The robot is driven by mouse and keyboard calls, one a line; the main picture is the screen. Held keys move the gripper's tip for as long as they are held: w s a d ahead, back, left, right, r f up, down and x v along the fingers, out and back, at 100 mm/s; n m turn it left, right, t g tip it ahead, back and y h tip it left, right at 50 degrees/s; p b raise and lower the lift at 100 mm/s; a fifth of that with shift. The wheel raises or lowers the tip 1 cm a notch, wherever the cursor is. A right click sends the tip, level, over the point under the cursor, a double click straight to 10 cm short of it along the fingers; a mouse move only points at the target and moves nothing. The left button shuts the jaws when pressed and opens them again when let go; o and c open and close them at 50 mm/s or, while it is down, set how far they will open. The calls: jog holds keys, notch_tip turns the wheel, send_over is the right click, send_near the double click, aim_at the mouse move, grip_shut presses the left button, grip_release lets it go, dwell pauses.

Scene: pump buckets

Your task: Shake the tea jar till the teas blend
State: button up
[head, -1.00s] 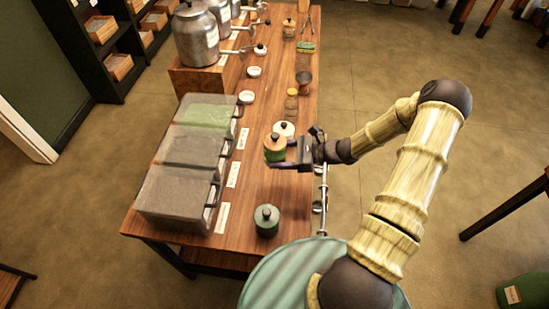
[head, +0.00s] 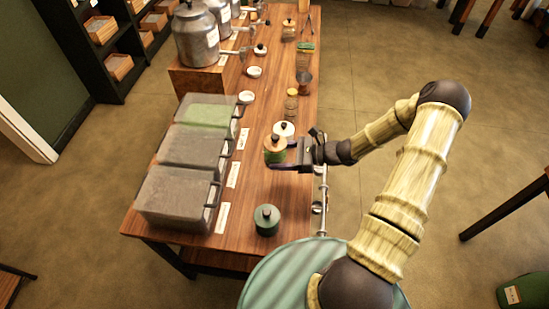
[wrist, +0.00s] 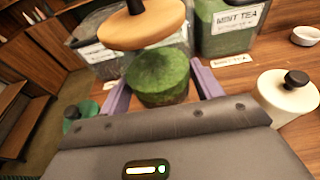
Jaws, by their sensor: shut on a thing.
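The tea jar (head: 275,151) is clear, with green tea inside and a wooden lid with a dark knob. It is at the right part of the counter in the head view, and I cannot tell whether it touches the wood. My gripper (head: 277,161) is shut on the jar from the right side. In the wrist view the purple fingers (wrist: 160,88) stand on either side of the green tea (wrist: 159,73). The wooden lid (wrist: 142,24) sits above, slightly tilted in this view. The tea looks like one green mass; its mix is hard to tell.
A white lidded jar (head: 284,129) stands close behind the tea jar. A green canister (head: 267,220) stands nearer on the counter (head: 245,195). Clear tea bins (head: 172,195) line the left side. Metal urns (head: 196,35) and small white dishes (head: 255,72) are farther back.

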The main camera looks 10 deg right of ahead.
aim_at(280, 145)
notch_tip(280, 145, down, 2)
jog(key=shift+w+f, duration=0.1)
jog(key=shift+r, duration=0.25)
jog(key=r, duration=0.7)
jog(key=shift+s+r, duration=0.1)
jog(key=shift+s, duration=0.1)
notch_tip(280, 145, down, 7)
jog(key=shift+w+f, duration=0.15)
jog(key=shift+w, duration=0.1)
jog(key=r, duration=0.7)
jog(key=shift+s+r, duration=0.15)
jog(key=shift+s, duration=0.05)
notch_tip(280, 145, down, 8)
jog(key=shift+w+r, duration=0.15)
jog(key=shift+r, duration=0.05)
notch_tip(280, 145, up, 7)
jog(key=shift+f, duration=0.1)
jog(key=shift+s+r, duration=0.2)
jog(key=shift+r, duration=0.15)
notch_tip(280, 145, down, 7)
jog(key=shift+w+f, duration=0.15)
jog(key=shift+f, duration=0.05)
jog(key=shift+w, duration=0.1)
jog(key=shift+s+r, duration=0.15)
jog(key=shift+s, duration=0.05)
jog(key=shift+w, duration=0.1)
